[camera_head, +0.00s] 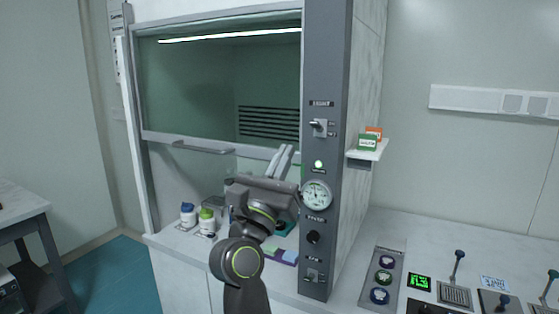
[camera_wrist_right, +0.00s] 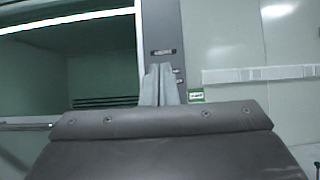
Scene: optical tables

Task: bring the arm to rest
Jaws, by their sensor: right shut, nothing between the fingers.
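My right gripper (camera_head: 283,158) is raised in front of the fume hood, just left of its grey control column (camera_head: 325,150). Its two fingers point up and lie together, with nothing between them. In the right wrist view the shut fingers (camera_wrist_right: 159,85) stand up in front of the column, beside the hood's window. My right arm (camera_head: 243,262) rises from the bottom of the head view and hides part of the hood's work surface. My left gripper does not show in either view.
The hood's sash (camera_head: 215,140) is partly raised. A small shelf (camera_head: 372,152) holds boxes. A button panel (camera_head: 382,277) and levers (camera_head: 457,268) occupy the bench at right.

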